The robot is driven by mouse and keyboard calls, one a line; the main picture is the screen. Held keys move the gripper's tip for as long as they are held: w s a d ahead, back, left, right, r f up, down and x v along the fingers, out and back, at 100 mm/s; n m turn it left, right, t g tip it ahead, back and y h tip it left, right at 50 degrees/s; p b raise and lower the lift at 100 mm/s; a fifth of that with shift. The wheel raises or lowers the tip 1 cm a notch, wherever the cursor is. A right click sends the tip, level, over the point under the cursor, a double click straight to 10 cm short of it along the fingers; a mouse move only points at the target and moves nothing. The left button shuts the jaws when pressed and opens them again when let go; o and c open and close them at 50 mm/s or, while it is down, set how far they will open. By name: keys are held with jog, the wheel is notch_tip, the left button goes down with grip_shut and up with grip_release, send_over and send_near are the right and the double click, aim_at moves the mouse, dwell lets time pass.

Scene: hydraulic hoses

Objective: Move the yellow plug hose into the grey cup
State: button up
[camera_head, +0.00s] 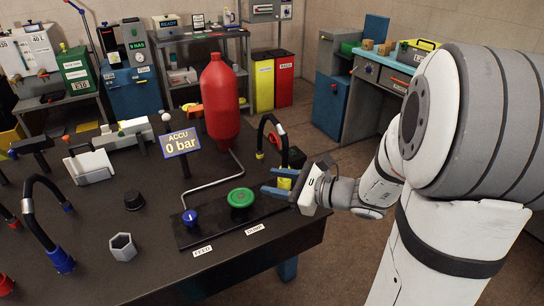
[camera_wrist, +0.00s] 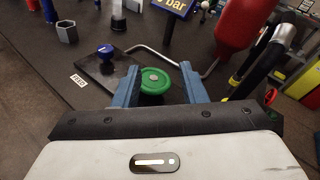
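The yellow plug hose is a black arched hose (camera_head: 264,124) with yellow ends, standing on the table behind my gripper in the head view. It also shows at the right of the wrist view (camera_wrist: 258,72), outside my right finger and partly cut off by my gripper body. My gripper (camera_head: 267,181) has blue fingers, spread with a gap and nothing held between them. In the wrist view the open fingers (camera_wrist: 160,76) frame the green dump knob (camera_wrist: 154,82). The grey cup (camera_head: 122,248), six-sided and open-topped, stands at the table's front left, far from my gripper; it also shows in the wrist view (camera_wrist: 67,32).
A red accumulator (camera_head: 220,98) and a "0 bar" sign (camera_head: 180,143) stand beside the hose. A bent metal pipe (camera_head: 212,182) runs to the panel with the blue feed knob (camera_head: 190,217). A blue-ended hose (camera_head: 40,220) and a black cap (camera_head: 134,200) are near the cup.

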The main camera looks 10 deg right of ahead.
aim_at(287, 153)
jog(key=w+d+m+t+h, duration=0.3)
jog(key=w+d+m+t, duration=0.25)
jog(key=d+m, duration=0.2)
jog(key=x, duration=0.7)
jog(key=shift+w+d+f, duration=0.2)
jog(key=shift+d+f, duration=0.05)
jog(key=shift+d, duration=0.15)
jog(key=shift+t+h, duration=0.25)
jog(key=shift+h, duration=0.05)
grip_shut()
